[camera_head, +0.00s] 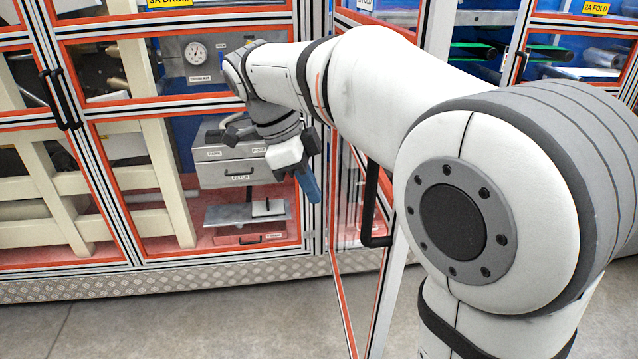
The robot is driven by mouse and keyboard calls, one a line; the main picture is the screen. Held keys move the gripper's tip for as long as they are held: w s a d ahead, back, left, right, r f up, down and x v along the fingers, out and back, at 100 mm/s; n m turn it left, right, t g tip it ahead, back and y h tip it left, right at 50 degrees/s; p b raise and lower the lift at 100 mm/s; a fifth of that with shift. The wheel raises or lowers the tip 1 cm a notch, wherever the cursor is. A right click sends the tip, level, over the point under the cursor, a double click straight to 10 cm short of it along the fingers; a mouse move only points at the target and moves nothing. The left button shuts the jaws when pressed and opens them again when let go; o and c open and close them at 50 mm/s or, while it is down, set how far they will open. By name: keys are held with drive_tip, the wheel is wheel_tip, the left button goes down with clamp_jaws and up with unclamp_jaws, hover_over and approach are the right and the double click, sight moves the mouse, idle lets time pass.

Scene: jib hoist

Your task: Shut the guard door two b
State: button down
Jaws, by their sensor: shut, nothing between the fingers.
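A guard door (338,276) with a clear panel, red edging and a pale striped frame stands open, swung out from the machine front toward me. I take it as door two b, but I cannot read a full label on it. Its black bar handle (372,215) is on the outer frame, partly behind my arm. My gripper (311,193) points downward with blue fingers, shut and empty, just left of the open door. I cannot tell whether it touches the door.
A guard panel marked 3A DRUM (170,3) is shut at the left, with black handles (60,98). A door marked 2A FOLD (596,8) is at the upper right. A checker-plate sill (190,280) runs along the machine base. The grey floor in front is clear.

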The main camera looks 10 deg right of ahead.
drive_tip(key=s+d+f, duration=0.1)
drive_tip(key=d+f, duration=0.5)
drive_tip(key=shift+s+d+f+p, duration=0.25)
drive_tip(key=shift+f+p, duration=0.05)
